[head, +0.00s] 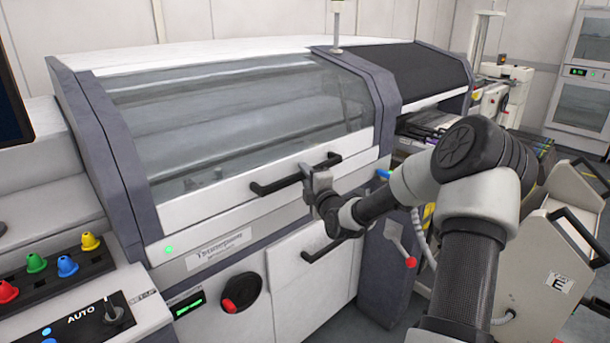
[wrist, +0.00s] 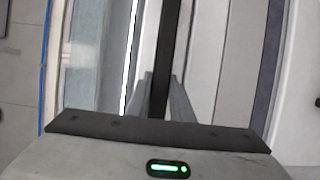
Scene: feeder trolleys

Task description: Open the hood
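The hood (head: 240,110) is a long clear window in a white and grey frame on the machine, and it is down. Its black bar handle (head: 275,186) runs along the white front lip. My gripper (head: 318,184) is at the right part of this handle. In the wrist view the black handle (wrist: 173,35) runs between my two fingers (wrist: 163,88), which lie close along both its sides with no clear gap. The gripper looks shut on the handle and hides part of it in the head view.
A lower door (head: 312,270) with its own black handle (head: 325,250) is below the hood. A red and black rotary switch (head: 240,290) sits on the front. A control panel (head: 70,290) with coloured knobs is at left. A feeder trolley (head: 545,265) stands close at right.

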